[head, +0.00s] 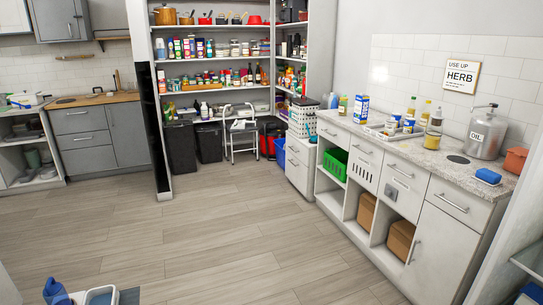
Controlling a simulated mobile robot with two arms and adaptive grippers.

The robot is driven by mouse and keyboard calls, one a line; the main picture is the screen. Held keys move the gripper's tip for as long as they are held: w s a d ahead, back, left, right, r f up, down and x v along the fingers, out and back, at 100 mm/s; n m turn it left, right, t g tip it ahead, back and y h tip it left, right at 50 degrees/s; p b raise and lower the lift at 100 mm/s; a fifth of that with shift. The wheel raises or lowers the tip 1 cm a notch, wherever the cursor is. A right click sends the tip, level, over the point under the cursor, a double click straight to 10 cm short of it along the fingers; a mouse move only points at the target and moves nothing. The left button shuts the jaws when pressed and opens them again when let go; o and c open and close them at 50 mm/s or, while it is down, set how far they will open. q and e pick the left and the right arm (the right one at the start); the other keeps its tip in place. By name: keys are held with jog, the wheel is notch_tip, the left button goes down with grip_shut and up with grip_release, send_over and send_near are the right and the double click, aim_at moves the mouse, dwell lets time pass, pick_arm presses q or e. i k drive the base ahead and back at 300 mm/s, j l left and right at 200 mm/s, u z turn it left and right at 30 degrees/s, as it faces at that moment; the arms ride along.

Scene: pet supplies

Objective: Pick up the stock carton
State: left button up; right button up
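A blue and white carton (361,106) stands upright on the pale speckled counter (345,122) at the right, beside a tray of bottles. Two brown boxes, one at the left (367,212) and one at the right (401,240), sit in the open lower compartments of that counter. I cannot tell from their surfaces which of these is the stock carton. Neither of my grippers shows in the head view.
Bottles and jars stand on a tray (378,133); a metal oil can (484,132) is further right. A green basket (336,161) sits under the counter. A step stool (241,130) stands by the back shelves. The wood floor (215,235) is open.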

aim_at(362, 103)
jog(key=i+j+z, duration=0.1)
jog(key=i, duration=0.75)
jog(key=i+j, duration=0.15)
jog(key=i, duration=0.75)
jog(key=i+z, duration=0.2)
jog(key=i, duration=0.75)
jog(key=i+j+z, duration=0.15)
jog(key=i, duration=0.75)
